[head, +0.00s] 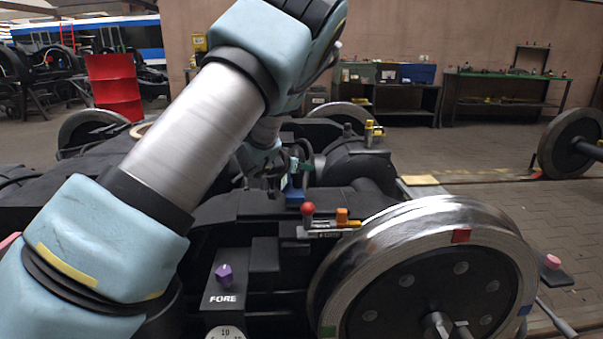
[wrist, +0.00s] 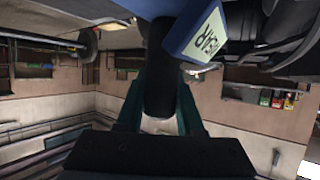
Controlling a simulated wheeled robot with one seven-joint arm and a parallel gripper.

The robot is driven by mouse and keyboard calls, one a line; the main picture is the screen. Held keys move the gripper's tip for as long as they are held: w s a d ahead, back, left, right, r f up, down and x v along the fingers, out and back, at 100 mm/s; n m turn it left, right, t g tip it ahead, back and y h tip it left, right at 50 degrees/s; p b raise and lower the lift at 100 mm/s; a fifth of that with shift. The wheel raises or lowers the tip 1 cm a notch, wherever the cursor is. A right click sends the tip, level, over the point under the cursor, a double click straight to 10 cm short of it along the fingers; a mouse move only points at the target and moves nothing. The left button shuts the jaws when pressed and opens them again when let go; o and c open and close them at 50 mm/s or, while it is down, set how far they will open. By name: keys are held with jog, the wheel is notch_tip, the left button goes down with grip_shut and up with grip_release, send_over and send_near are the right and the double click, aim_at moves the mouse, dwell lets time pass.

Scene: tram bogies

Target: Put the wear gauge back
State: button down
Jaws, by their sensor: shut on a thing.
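A gauge-like tool (head: 328,228) with a red ball, an orange block and a grey bar sits at the top left of the near wheel's rim in the head view. I take it for the wear gauge. My gripper (wrist: 160,90) is away from it, farther back over the bogie. In the wrist view its teal fingers are shut on a black round handle (wrist: 160,65). A blue block (wrist: 180,35) with a white lettered label is beside the handle; it seems to show in the head view too (head: 294,195). Whether handle and block are joined is unclear.
The near wheel (head: 430,275) carries coloured marks. A panel marked FORE (head: 224,298) has a purple knob. A yellow device (head: 373,131) stands at the far wheel. A pink-topped block (head: 552,262) is on the floor at right. Workbenches line the back wall.

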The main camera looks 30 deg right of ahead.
jog(key=shift+f, duration=0.6)
jog(key=c, duration=0.5)
grip_release()
jog(key=shift+c, duration=0.2)
jog(key=shift+r, duration=0.1)
